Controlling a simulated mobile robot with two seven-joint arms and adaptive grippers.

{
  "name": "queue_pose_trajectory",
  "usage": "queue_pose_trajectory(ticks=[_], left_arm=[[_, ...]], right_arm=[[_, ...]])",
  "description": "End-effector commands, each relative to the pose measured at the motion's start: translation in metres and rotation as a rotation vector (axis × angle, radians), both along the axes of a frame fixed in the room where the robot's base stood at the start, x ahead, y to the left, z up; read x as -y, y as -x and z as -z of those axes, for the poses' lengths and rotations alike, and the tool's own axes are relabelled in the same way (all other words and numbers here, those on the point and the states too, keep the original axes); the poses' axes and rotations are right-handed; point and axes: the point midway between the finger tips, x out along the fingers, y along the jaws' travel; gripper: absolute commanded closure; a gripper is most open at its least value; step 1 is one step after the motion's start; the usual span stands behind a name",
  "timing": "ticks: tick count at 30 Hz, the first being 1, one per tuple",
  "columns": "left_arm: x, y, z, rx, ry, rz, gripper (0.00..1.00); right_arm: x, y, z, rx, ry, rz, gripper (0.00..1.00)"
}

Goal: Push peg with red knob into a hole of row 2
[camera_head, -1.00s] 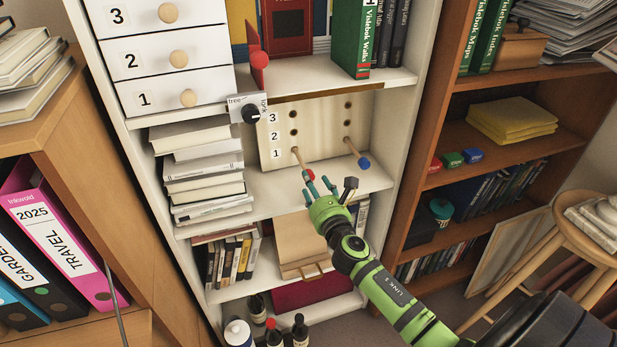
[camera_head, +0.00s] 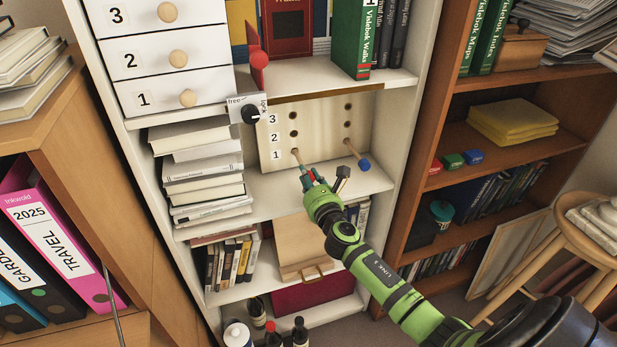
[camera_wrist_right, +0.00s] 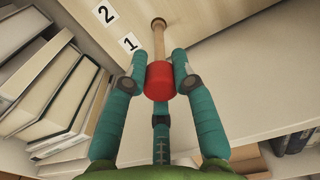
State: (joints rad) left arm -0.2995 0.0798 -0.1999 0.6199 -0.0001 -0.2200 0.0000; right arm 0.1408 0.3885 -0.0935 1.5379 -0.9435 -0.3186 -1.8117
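The peg with the red knob (camera_wrist_right: 159,82) sticks out of the left hole of row 1 in the pale wooden board (camera_head: 320,130). Its shaft (camera_head: 299,161) also shows in the head view, where the fingers partly cover the knob. My right gripper (camera_wrist_right: 160,72) has its teal fingers on both sides of the red knob, seemingly touching it; it also shows in the head view (camera_head: 314,177). The left row 2 hole (camera_head: 293,133) and right row 2 hole (camera_head: 347,124) are empty. My left gripper is out of view.
A peg with a blue knob (camera_head: 364,164) sticks out of row 1 at the right. A black dial (camera_head: 250,114) sits at the board's upper left. A book stack (camera_head: 203,172) stands close on the left. The shelf (camera_head: 376,181) is bare right of the gripper.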

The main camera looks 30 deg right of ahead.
Motion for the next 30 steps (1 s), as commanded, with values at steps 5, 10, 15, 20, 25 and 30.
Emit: queue_pose_trajectory(ticks=[5,10,15,20,25,30], left_arm=[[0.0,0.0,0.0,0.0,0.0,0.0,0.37],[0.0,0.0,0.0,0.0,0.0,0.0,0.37],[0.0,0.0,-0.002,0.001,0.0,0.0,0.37],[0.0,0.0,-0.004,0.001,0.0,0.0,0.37],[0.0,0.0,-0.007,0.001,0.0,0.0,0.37],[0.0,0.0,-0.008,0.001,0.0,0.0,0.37]], right_arm=[[0.0,0.0,0.0,0.0,0.0,0.0,1.0],[0.0,0.0,0.0,0.001,0.0,0.0,1.0],[-0.001,0.005,-0.001,0.0,0.0,0.0,1.0],[-0.003,0.011,-0.001,-0.001,0.0,-0.001,1.0],[-0.004,0.018,-0.001,0.0,0.0,-0.001,1.0],[-0.006,0.024,-0.001,0.0,-0.001,0.0,1.0]])
